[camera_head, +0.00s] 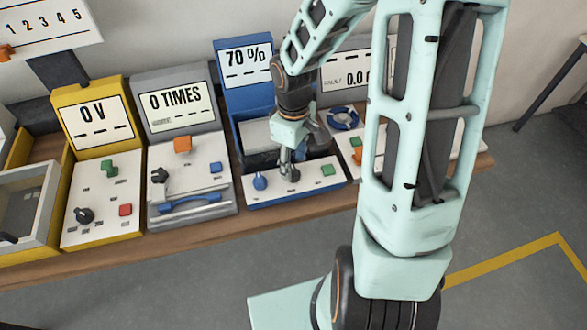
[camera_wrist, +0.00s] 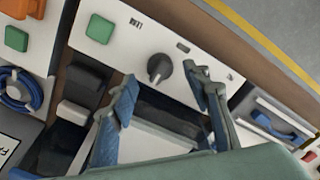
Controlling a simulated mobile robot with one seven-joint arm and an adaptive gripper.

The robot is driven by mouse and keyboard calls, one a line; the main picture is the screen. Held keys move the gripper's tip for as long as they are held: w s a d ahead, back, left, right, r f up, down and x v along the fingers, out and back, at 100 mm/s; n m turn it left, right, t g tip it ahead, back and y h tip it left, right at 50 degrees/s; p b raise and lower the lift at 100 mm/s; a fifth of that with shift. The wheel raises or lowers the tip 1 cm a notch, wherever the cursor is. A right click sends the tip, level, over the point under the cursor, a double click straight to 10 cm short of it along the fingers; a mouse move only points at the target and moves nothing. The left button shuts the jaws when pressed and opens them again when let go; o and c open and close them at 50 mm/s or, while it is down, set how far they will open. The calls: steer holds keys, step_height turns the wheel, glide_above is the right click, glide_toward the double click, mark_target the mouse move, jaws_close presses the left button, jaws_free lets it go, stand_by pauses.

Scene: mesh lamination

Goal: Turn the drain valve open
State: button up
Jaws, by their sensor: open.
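A black knob (camera_head: 294,174) sits on the white front panel of the blue station marked 70 %. It also shows in the wrist view (camera_wrist: 160,67), with its pointer part angled down and left. I cannot read its label, so I cannot tell for sure that it is the drain valve. A blue knob (camera_head: 260,181) stands to its left on the same panel. My gripper (camera_head: 288,160) points down over this panel. In the wrist view my gripper (camera_wrist: 163,76) is open and empty, its fingertips on either side of the black knob; contact cannot be told.
A green button (camera_head: 328,170) is to the right of the black knob. The grey station with a blue handle (camera_head: 190,203) stands to the left, and the yellow station (camera_head: 104,200) beyond it. My arm hides part of the stations at right.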

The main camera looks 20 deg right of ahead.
mark_target(294, 170)
steer(key=shift+f, duration=1.85)
steer(key=c, duration=1.2)
